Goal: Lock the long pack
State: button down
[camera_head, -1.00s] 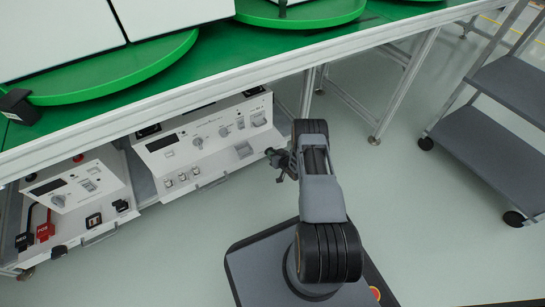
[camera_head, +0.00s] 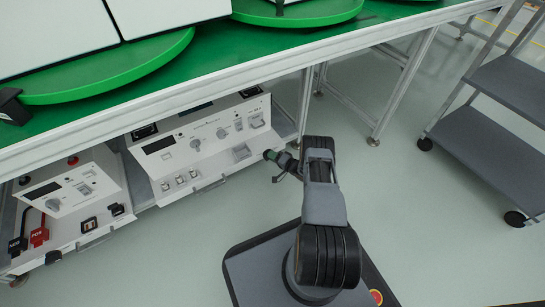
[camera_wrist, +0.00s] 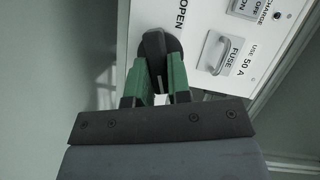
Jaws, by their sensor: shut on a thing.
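The long pack looks to be the right-hand white unit (camera_head: 205,150) on the shelf under the bench, with a sloped panel of switches and a dial. At its right front corner is a black knob (camera_wrist: 155,52); in the wrist view the word OPEN is printed on the white panel to its right. My gripper (camera_wrist: 155,70) is shut on this knob, one green-padded finger on each side. The knob's bar runs roughly up and down in the wrist view. In the head view my gripper (camera_head: 275,157) is at that corner, and the knob is mostly hidden.
A second white unit (camera_head: 70,185) stands to the left with red and black plugs. A fuse handle (camera_wrist: 213,52) sits beside the knob. The green bench top (camera_head: 215,60) with turntables is above. A grey cart (camera_head: 475,140) stands right; the floor between is clear.

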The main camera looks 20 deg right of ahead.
jog(key=shift+f+m+t+y, duration=0.2)
jog(key=shift+m+t+y, duration=0.45)
jog(key=shift+m, duration=1.05)
jog(key=c, duration=1.1)
grip_release()
jog(key=shift+o, duration=0.2)
jog(key=shift+d, duration=0.1)
jog(key=p+v, duration=0.3)
jog(key=v, duration=1)
jog(key=shift+s, duration=0.4)
jog(key=shift+d, duration=0.1)
